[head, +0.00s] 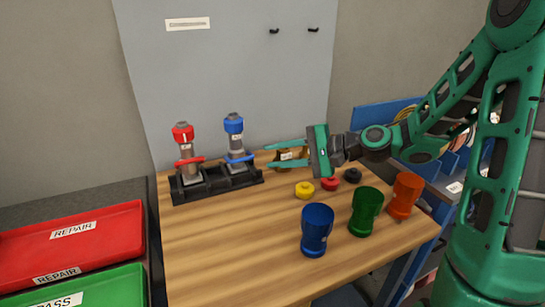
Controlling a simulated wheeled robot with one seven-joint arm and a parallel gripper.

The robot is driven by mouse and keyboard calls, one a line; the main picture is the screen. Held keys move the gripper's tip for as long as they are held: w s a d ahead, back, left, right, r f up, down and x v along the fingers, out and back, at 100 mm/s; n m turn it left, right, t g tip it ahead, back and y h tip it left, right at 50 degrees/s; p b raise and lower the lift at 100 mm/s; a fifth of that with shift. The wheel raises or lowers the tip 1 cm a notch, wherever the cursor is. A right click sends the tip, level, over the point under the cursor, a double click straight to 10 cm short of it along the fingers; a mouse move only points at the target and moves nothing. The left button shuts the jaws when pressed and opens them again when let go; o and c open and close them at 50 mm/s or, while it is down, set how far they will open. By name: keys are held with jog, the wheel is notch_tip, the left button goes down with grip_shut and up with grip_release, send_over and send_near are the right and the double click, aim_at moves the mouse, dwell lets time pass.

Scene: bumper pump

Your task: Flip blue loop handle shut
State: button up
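The blue loop handle (240,158) is a blue piece low on the blue-capped pump (235,138), which stands upright in a black rack on the wooden table. The handle looks roughly level, but its exact angle is too small to tell. A red-capped pump (184,150) with a similar red handle (190,161) stands to its left. My gripper (268,156) has two green fingers spread apart and pointing left, just right of the blue handle. It is open, and no contact with the handle is visible. A brown labelled object (290,157) shows between or behind the fingers.
The black rack (218,187) holds both pumps. Yellow (305,190), red (331,184) and black (353,175) knobs lie right of centre. Blue (317,229), green (366,211) and orange (404,195) cups stand at front right. Red (105,240) and green (110,290) trays lie left. The table's front left is clear.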

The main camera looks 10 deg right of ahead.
jog(key=shift+a, duration=0.1)
grip_shut()
jog(key=a+f+n+g+h, duration=0.1)
jog(key=n+g, duration=0.1)
jog(key=n, duration=0.6)
jog(key=a+f+n+g+h, duration=0.1)
jog(key=a+n+g+h, duration=0.1)
jog(key=n, duration=0.6)
jog(key=a+f+n+g+h, duration=0.1)
jog(key=a+f+n+g, duration=0.1)
jog(key=n, duration=0.5)
jog(key=shift+s+a+n+g, duration=0.1)
jog(key=shift+s+n+g, duration=0.05)
jog(key=shift+n+g, duration=0.25)
notch_tip(320, 180, up, 12)
jog(key=a+n+h, duration=0.3)
jog(key=n+h, duration=0.5)
jog(key=n, duration=1.6)
notch_tip(320, 180, down, 10)
jog(key=shift+w+a+r+g, duration=0.15)
jog(key=shift+w+r, duration=0.15)
jog(key=shift+w, duration=0.55)
jog(key=shift+w+d+r+g, duration=0.15)
jog(key=shift+w+r, duration=0.1)
jog(key=shift+w, duration=0.55)
